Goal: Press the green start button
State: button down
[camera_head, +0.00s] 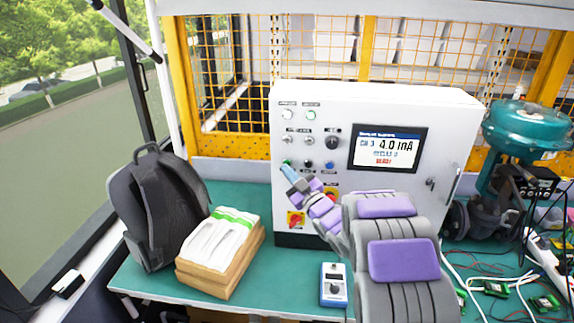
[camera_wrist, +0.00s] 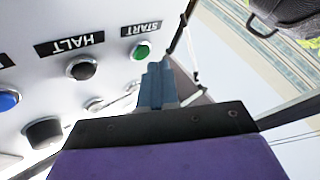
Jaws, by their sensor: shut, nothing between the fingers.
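The green start button (camera_wrist: 141,51) sits on the white control panel beside a black label reading START, upside down in the wrist view. In the head view, a green spot of the button (camera_head: 287,162) shows just above my fingertips. My gripper (camera_head: 288,171) is shut and empty, its blue-grey fingers pointing at the panel's left side. In the wrist view my fingertips (camera_wrist: 158,68) appear just below and right of the button. I cannot tell whether they touch it. The white control cabinet (camera_head: 387,97) stands on the green table.
A black button (camera_wrist: 81,67) labelled HALT and a blue button (camera_wrist: 8,101) are beside the start button. A red-and-yellow switch (camera_head: 296,220) is lower on the panel. A backpack (camera_head: 155,205), a box stack (camera_head: 220,250) and a teal valve (camera_head: 520,130) flank the cabinet.

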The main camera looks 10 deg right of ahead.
jog(key=shift+w, duration=0.1)
dwell(0.6)
jog(key=shift+w+d, duration=0.15)
jog(key=shift+w, duration=0.1)
jog(key=shift+w+d+r+p, duration=0.1)
jog(key=shift+w+p, duration=0.2)
jog(key=shift+w, duration=0.05)
dwell(0.6)
jog(key=shift+s, duration=0.15)
jog(key=shift+s+a, duration=0.25)
jog(key=shift+s, duration=0.35)
jog(key=shift+s, duration=0.1)
jog(key=s, duration=0.1)
jog(key=s+a+b, duration=0.1)
jog(key=s, duration=0.2)
jog(key=shift+s+a+b, duration=0.3)
jog(key=shift+b, duration=0.05)
dwell(0.7)
